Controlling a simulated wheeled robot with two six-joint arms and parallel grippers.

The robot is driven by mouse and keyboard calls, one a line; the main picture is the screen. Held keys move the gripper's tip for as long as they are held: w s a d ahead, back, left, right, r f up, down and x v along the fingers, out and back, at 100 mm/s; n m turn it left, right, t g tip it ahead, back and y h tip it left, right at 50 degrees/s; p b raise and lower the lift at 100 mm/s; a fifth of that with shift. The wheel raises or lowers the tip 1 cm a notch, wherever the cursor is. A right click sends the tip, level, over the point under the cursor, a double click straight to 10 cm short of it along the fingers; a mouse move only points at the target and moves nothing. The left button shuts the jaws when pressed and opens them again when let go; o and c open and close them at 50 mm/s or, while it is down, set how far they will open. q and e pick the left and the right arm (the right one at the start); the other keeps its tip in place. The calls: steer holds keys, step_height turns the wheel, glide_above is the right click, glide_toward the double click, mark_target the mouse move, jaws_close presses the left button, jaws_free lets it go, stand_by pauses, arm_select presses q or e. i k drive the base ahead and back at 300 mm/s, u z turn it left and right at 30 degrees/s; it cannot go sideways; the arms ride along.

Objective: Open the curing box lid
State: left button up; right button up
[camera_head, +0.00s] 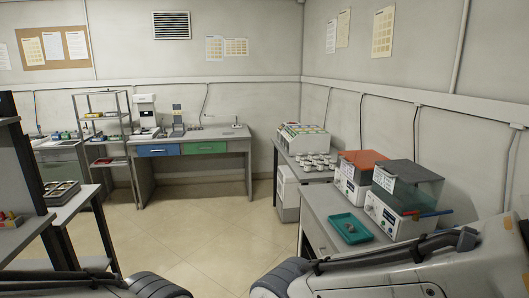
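Two white bench-top boxes with front panels stand side by side on the grey table at the right. One has an orange-red lid (364,159). The nearer one has a dark grey, partly see-through lid (410,178). Both lids look shut. I cannot tell for sure which is the curing box. Labels and knobs show on the fronts, too small to read. Parts of both my arms show along the bottom edge. Neither gripper is in view.
A red and blue bar (428,212) sits by the nearer box. A rack of small cups (316,162) stands behind. The middle floor (215,235) is clear.

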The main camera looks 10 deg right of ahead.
mark_target(365, 160)
steer(key=u, duration=0.45)
steer(key=i, duration=1.65)
steer(key=z, duration=0.55)
steer(key=i, duration=1.3)
steer(key=z, duration=0.65)
